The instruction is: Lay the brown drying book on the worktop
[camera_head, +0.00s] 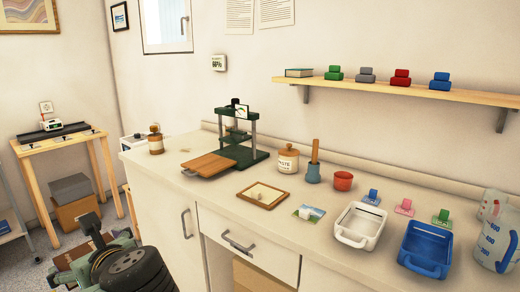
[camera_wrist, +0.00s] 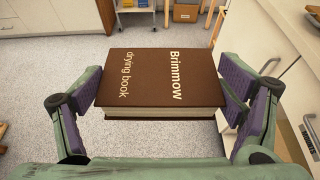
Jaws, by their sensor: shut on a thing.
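The brown drying book (camera_wrist: 160,80) fills the middle of the wrist view. Its dark cover faces the camera with the words "Brimmow" and "drying book", and its pale page edges show at the near side. My gripper (camera_wrist: 163,92) is shut on it, with one purple-padded finger at each side. The book is held above the grey floor, beside the cabinets. In the head view my gripper (camera_head: 90,250) is at the lower left, left of and apart from the worktop (camera_head: 318,194). The arm partly covers the book there.
On the worktop stand a green press with a wooden board (camera_head: 208,164), a framed piece (camera_head: 263,195), a picture card (camera_head: 308,213), jars, a white tray (camera_head: 348,242) and a blue tray (camera_head: 426,265). Narrow bare patches lie between them. A shelf (camera_head: 420,92) hangs above.

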